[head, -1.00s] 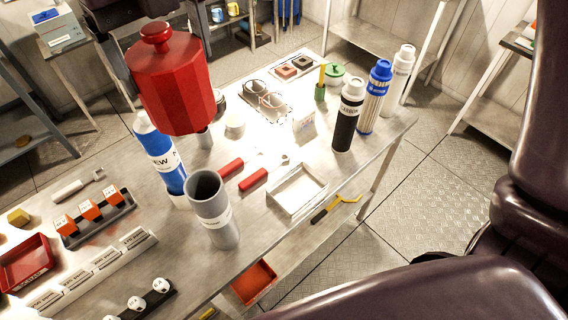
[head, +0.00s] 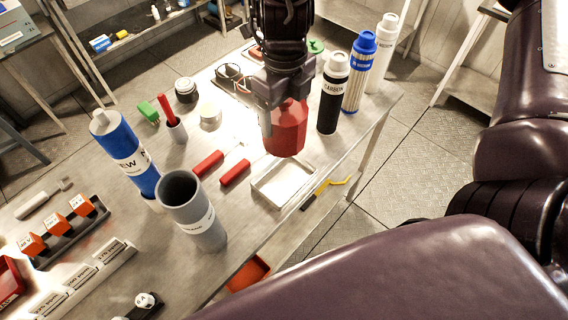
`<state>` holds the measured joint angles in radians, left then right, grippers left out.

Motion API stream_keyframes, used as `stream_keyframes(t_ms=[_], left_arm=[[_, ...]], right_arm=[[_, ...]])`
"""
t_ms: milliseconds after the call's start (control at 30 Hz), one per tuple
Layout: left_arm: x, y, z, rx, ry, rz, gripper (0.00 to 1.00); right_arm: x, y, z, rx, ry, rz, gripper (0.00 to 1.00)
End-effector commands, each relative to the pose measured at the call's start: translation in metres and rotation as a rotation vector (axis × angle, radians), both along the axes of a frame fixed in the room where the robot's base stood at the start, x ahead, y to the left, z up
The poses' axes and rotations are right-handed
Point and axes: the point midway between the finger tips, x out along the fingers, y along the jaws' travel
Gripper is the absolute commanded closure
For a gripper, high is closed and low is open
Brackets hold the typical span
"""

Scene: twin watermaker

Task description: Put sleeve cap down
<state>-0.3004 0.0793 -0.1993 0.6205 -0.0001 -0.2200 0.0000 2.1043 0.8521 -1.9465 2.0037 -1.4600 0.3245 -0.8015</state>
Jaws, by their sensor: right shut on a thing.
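The red sleeve cap (head: 286,130) is in my right gripper (head: 270,104) in the head view. The gripper comes down from the top and is shut on the upper part of the cap, hiding its knob. The cap is upright, just behind the white tray (head: 262,196) in the picture; I cannot tell whether its underside touches the table. The open grey sleeve (head: 207,232) stands upright at the front of the table, apart from the cap. My left gripper is not in view.
A blue-wrapped filter (head: 121,147) stands behind the sleeve. Black, blue and white cartridges (head: 332,95) stand right of the cap. Two red-handled tools (head: 235,173) lie left of the tray. A yellow hook tool (head: 322,190) lies near the table's right edge.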

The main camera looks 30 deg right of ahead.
Motion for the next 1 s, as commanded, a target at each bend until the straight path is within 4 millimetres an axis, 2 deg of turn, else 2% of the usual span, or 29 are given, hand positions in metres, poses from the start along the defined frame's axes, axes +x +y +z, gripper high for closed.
stream_keyframes(t_ms=[33,400,533,733,900,1000], left_arm=[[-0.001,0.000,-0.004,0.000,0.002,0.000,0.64],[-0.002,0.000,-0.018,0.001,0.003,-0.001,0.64],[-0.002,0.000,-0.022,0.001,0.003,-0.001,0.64],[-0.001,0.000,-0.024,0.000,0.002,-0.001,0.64],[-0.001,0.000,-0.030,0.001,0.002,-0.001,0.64],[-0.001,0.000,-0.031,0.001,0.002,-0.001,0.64]], right_arm=[[-0.001,0.000,-0.017,0.001,0.009,-0.001,0.41],[-0.002,0.000,-0.104,0.001,0.009,-0.002,0.41],[-0.001,0.000,-0.125,0.001,0.006,-0.003,0.41],[0.000,0.000,-0.139,0.000,0.003,-0.001,0.41],[-0.001,0.000,-0.162,0.001,0.006,-0.002,0.41],[0.000,0.000,-0.169,0.000,0.003,-0.001,0.41]])
